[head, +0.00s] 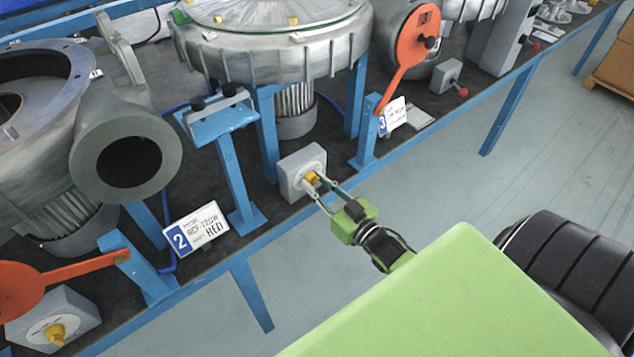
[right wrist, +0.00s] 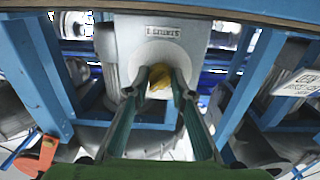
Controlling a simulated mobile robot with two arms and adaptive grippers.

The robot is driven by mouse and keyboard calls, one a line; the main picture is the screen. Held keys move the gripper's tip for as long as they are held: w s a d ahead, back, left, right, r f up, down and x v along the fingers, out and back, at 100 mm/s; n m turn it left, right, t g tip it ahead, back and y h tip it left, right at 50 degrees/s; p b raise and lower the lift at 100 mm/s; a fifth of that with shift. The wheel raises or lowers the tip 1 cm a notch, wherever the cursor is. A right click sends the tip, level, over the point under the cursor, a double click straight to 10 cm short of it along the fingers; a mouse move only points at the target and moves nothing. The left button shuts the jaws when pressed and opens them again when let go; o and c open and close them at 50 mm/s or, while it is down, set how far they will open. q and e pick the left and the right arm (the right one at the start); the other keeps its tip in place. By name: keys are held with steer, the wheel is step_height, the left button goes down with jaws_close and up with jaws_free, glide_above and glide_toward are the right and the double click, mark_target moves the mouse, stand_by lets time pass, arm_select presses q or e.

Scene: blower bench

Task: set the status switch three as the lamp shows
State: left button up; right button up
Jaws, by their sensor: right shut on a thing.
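A grey switch box (head: 290,165) with a yellow knob (head: 311,178) stands at the bench's front edge, in the middle of the head view. In the right wrist view the box (right wrist: 190,35) carries a small label (right wrist: 162,31), upside down, which seems to read STATUS 3. My right gripper (head: 316,182) is shut on the yellow knob, with one finger on each side. The knob also shows between the fingertips in the right wrist view (right wrist: 159,88). Its exact pointing is hard to tell. I cannot make out a lit lamp. My left gripper is not in view.
Another box with a yellow knob (head: 55,332) stands at lower left, and one with a red knob (head: 446,75) at upper right. Orange paddles (head: 407,50), blue posts (head: 237,180) and number plates (head: 197,229) flank the middle box. Open floor (head: 440,190) lies in front.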

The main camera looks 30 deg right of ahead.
stand_by(0.4)
steer(key=o, duration=1.1)
steer(key=s, duration=1.2)
steer(key=shift+d, duration=0.45)
